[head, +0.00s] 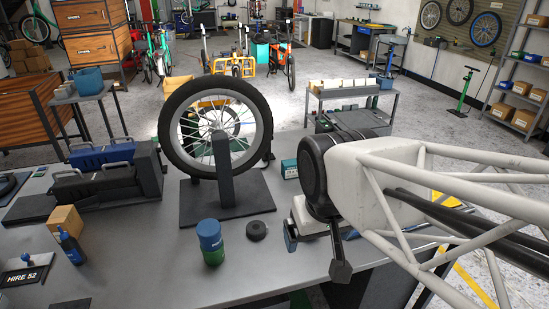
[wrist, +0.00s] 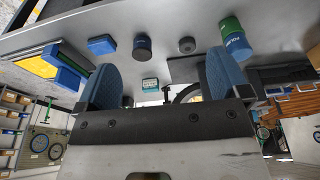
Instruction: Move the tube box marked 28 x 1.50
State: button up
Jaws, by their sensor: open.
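A small teal box (head: 289,169) with a pale label stands on the grey bench, right of the wheel stand. It also shows in the wrist view (wrist: 150,86), in the gap between my fingers but well beyond them. A blue box (wrist: 101,45) lies on the bench in the wrist view; my arm seems to hide it in the head view. I cannot read the size marking on either box. My gripper (wrist: 160,82) is open and empty, its blue-padded fingers wide apart. In the head view my gripper (head: 291,237) is partly hidden behind my arm.
A bicycle wheel (head: 170,125) stands upright in a dark stand (head: 225,205). A blue and green can (head: 210,242) and a black roll (head: 257,230) stand in front of it. A dark cylinder (wrist: 142,46) shows in the wrist view.

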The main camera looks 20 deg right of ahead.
jog(key=shift+c, duration=0.2)
